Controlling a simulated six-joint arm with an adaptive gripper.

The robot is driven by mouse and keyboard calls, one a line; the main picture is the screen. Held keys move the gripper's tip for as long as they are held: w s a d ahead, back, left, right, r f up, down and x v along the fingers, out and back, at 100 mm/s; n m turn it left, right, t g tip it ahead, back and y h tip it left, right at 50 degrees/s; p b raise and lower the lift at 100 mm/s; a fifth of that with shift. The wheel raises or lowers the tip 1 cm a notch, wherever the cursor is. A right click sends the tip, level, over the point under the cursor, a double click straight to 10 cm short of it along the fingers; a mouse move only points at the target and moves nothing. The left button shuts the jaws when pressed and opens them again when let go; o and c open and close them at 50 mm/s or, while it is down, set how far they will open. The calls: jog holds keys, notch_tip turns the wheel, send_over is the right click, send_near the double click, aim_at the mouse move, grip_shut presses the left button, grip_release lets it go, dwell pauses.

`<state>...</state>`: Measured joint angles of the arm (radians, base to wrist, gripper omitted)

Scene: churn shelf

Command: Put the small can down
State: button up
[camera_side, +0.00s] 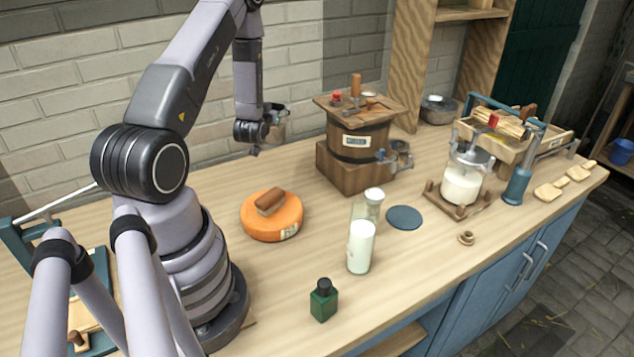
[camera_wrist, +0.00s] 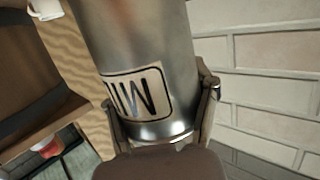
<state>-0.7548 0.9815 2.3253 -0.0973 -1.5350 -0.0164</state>
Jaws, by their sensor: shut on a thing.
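The small can (camera_side: 278,118) is a grey metal cylinder, held up in the air near the brick wall in the side view. In the wrist view the can (camera_wrist: 135,45) fills the middle and looks tilted, with a pale label of dark letters partly cut off. My gripper (camera_side: 266,131) is shut on the can, and its fingers (camera_wrist: 162,112) sit on both sides of it near the label end. In the side view the can is small and its lower part is partly hidden by the gripper.
The wooden bench top (camera_side: 330,215) lies below. A barrel churn (camera_side: 357,138) on a wooden base stands to the right. An orange cheese wheel (camera_side: 272,222), a glass of milk (camera_side: 360,248) and a green bottle (camera_side: 323,300) stand nearer. Bench left of the churn is clear.

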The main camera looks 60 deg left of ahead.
jog(key=w+a+f+m+t+h, duration=0.2)
jog(key=w+a+f, duration=0.1)
jog(key=w, duration=0.6)
jog(key=shift+w+a+f, duration=0.5)
jog(key=shift+w+f, duration=0.05)
jog(key=shift+f, duration=0.8)
jog(key=shift+w+a+f, duration=0.55)
jog(key=shift+w+f, duration=0.05)
jog(key=shift+f, duration=0.8)
jog(key=shift+w+a+f, duration=0.5)
jog(key=shift+w+f, duration=0.05)
jog(key=shift+f, duration=0.8)
jog(key=shift+f, duration=0.1)
jog(key=o, duration=1.2)
jog(key=shift+o, duration=0.2)
